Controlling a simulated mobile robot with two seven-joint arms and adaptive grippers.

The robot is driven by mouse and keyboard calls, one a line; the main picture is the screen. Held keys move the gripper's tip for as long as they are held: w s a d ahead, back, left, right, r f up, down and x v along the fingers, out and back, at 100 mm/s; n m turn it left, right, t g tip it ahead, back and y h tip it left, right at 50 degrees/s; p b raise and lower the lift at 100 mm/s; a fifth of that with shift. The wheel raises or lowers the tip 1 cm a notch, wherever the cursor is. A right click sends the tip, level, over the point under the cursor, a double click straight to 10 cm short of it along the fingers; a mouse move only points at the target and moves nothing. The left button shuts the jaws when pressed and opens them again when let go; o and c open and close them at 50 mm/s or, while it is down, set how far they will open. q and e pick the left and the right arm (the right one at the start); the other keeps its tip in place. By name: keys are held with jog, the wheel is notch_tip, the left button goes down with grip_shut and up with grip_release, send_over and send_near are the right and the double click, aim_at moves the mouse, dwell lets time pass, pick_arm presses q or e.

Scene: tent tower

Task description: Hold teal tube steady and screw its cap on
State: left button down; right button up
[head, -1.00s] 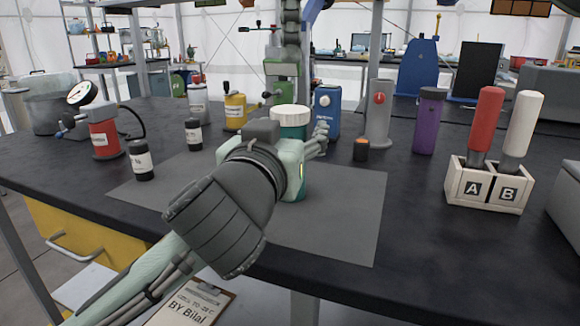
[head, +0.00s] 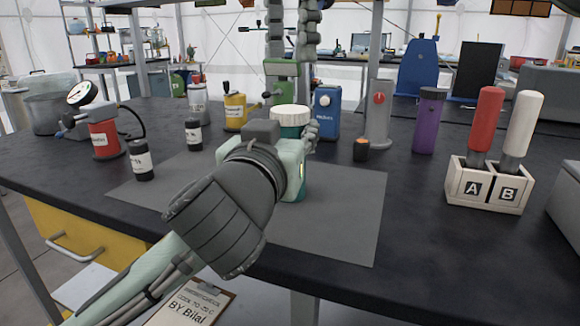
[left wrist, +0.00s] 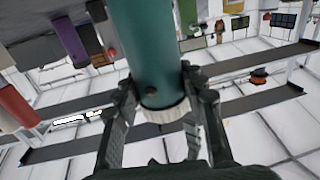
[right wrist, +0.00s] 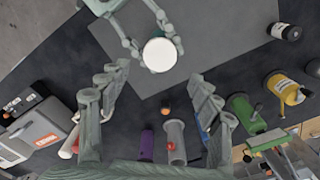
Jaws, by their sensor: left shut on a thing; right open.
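The teal tube (head: 299,188) stands upright on the grey mat, partly hidden by my left gripper. Its white ribbed cap (head: 290,115) sits on top; I cannot tell how tightly it is threaded. My left gripper (head: 309,142) is shut around the tube below the cap. The left wrist view shows the teal tube (left wrist: 147,45) and white cap (left wrist: 165,117) between its fingers. My right gripper (head: 292,55) is open and empty, fingers pointing down above the cap. In the right wrist view the cap (right wrist: 159,54) lies ahead between the open fingers, apart from them.
The grey mat (head: 345,220) is mostly clear to the right. A small black-and-orange jar (head: 361,149) is nearby. Dark vials (head: 141,160) stand at left.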

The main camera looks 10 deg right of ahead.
aim_at(290, 109)
jog(key=n, duration=0.8)
jog(key=shift+f, duration=4)
